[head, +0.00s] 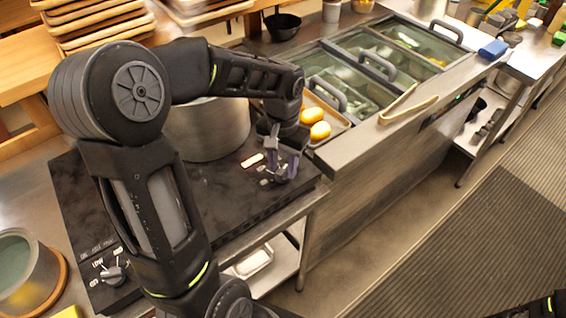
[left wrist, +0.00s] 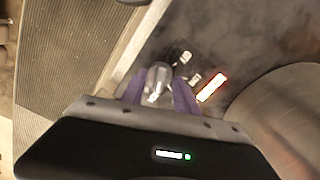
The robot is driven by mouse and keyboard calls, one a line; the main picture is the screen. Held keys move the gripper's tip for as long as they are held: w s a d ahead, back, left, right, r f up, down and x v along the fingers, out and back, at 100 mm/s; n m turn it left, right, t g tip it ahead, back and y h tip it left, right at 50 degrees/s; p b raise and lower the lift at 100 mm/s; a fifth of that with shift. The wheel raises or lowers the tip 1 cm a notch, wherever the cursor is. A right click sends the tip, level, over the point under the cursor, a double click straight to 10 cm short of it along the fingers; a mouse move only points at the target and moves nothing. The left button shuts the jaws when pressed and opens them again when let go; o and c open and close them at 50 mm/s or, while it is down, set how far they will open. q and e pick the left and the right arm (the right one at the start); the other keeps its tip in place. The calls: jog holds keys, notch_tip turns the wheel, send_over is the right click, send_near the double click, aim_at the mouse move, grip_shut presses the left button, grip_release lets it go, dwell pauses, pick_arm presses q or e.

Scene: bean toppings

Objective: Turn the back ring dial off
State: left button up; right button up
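The back ring dial (head: 281,174) is a grey knob at the right end of the black cooktop (head: 225,198), with small white labels around it. My left gripper (head: 280,158) reaches down over it. In the left wrist view, its purple fingers (left wrist: 158,90) stand on either side of the dial (left wrist: 157,76), apart from each other; firm contact cannot be made out. A bar-shaped light (head: 252,160) beside the dial glows red-white and also shows in the left wrist view (left wrist: 212,87). The dial's exact setting is hard to read.
A large metal pot (head: 207,130) stands on the cooktop behind my left arm. Another dial (head: 112,274) is at the cooktop's near left. A tray with yellow buns (head: 320,131) and glass-lidded bins lie right of it. A small pot (head: 28,270) stands lower left.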

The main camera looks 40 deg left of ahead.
pick_arm(q)
jog(key=shift+f, duration=0.15)
jog(key=shift+c, duration=0.4)
grip_shut()
